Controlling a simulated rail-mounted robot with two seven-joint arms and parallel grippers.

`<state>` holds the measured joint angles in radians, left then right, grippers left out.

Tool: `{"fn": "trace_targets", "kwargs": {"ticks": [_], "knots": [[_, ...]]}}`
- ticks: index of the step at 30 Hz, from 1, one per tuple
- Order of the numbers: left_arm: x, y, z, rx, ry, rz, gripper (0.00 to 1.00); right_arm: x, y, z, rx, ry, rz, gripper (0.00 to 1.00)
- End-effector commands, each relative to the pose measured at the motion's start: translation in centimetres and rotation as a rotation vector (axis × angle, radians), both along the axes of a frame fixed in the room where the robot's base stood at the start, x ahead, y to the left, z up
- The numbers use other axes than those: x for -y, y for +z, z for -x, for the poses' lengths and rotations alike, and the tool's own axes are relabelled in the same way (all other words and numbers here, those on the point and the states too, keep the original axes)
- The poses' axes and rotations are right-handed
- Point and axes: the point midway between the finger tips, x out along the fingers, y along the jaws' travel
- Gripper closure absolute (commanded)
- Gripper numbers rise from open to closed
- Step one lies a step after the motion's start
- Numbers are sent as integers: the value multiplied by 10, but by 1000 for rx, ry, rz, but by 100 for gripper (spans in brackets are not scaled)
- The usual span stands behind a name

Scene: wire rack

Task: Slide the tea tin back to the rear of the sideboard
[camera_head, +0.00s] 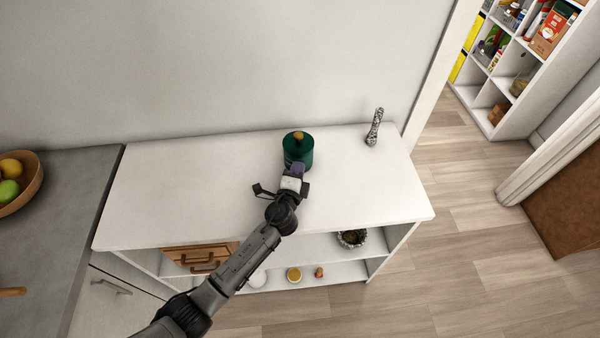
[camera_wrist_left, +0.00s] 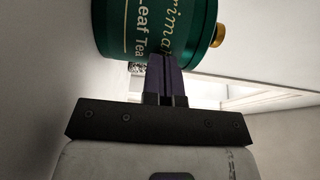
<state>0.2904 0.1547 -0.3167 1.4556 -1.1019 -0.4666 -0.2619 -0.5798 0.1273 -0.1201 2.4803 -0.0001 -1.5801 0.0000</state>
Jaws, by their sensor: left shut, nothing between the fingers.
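The tea tin (camera_head: 298,146) is a dark green cylinder with a gold knob on its lid. It stands upright near the rear of the white sideboard (camera_head: 180,178), close to the wall. In the left wrist view the tin (camera_wrist_left: 150,30) shows part of its "Leaf Tea" lettering. My left gripper (camera_head: 297,169) is shut and empty at the front of the tin. In the left wrist view its purple fingertips (camera_wrist_left: 167,62) are together at the tin's side and appear to touch it. My right gripper is not in view.
A patterned vase-like object (camera_head: 374,127) stands at the sideboard's right rear. The sideboard top is otherwise clear. Lower shelves hold a dark bowl (camera_head: 351,238) and small items. A fruit bowl (camera_head: 22,182) sits on the grey counter at left.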

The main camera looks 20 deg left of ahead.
Motion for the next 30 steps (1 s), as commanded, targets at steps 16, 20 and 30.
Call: {"fn": "trace_targets", "kwargs": {"ticks": [16,20,30], "knots": [[-73,0,-52,1,1,0,100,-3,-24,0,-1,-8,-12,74],[-73,0,-52,1,1,0,100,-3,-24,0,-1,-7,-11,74],[-62,0,-48,0,-2,1,100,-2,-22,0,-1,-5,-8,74]]}}
